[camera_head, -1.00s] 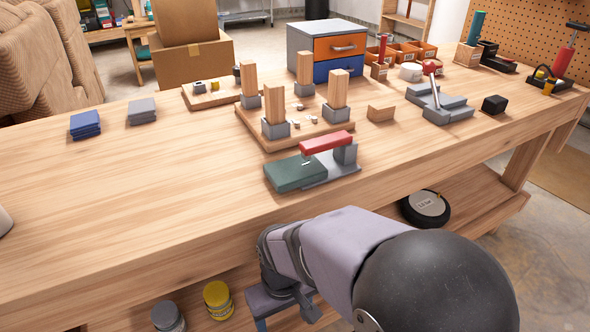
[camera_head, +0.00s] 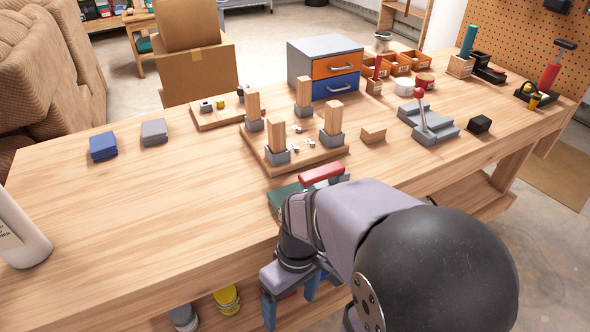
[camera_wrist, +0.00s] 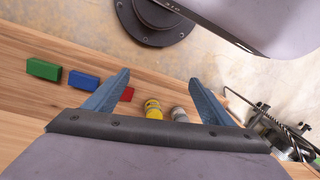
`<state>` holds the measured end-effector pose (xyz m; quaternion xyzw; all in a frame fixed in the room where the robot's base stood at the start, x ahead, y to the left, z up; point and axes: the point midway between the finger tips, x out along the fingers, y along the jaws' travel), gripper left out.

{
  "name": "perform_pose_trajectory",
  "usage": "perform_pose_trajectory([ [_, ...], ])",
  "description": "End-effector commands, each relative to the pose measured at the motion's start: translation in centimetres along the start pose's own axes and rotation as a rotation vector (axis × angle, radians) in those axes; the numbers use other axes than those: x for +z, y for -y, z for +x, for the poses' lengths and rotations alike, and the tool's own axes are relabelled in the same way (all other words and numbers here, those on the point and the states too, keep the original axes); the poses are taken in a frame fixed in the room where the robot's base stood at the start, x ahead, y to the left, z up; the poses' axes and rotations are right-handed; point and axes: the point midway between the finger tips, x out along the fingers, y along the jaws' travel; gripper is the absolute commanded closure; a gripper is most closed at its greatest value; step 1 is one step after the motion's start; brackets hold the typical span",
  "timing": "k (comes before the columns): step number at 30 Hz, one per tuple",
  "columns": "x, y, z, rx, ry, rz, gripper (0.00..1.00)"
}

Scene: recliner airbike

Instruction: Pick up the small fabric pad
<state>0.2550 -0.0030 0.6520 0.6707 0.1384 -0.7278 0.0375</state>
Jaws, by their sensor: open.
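Two small stacks of flat, fabric-like pads lie on the far left of the workbench: a blue stack (camera_head: 103,147) and a grey stack (camera_head: 154,132). I cannot tell which holds the small fabric pad. My gripper (camera_head: 290,298) hangs at the bench's front edge, well right of both stacks and nearer to me. Its blue fingers are spread with nothing between them in the wrist view (camera_wrist: 159,78). Neither stack shows in the wrist view.
A red-handled press with a green base (camera_head: 283,194) is partly hidden behind my arm. A board with wooden posts (camera_head: 313,157) stands behind it. A white bottle (camera_head: 22,235) stands at the front left. The bench's left middle is clear. Yellow (camera_wrist: 153,109) and grey cans are below.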

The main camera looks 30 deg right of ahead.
Motion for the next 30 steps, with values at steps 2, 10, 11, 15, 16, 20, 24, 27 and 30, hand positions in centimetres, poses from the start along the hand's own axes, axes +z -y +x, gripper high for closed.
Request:
perform_pose_trajectory([
  [2, 0.6, 0.7, -4.1, -0.030, 0.001, -0.041, 0.23],
  [10, 1.2, 2.1, -12.5, -0.115, -0.016, -0.240, 0.23],
  [11, 1.1, 2.1, -13.4, -0.119, -0.019, -0.268, 0.23],
  [15, 0.3, 1.7, -17.5, -0.115, -0.031, -0.432, 0.23],
  [16, -0.1, 1.4, -18.3, -0.108, -0.033, -0.473, 0.23],
  [20, -2.2, -0.2, -21.4, -0.055, -0.027, -0.683, 0.23],
  [24, -5.4, -2.4, -24.0, 0.029, -0.004, -0.933, 0.23],
  [27, -7.7, -3.7, -25.2, 0.086, 0.014, -1.090, 0.23],
  [30, -9.5, -4.7, -26.0, 0.130, 0.031, -1.209, 0.23],
])
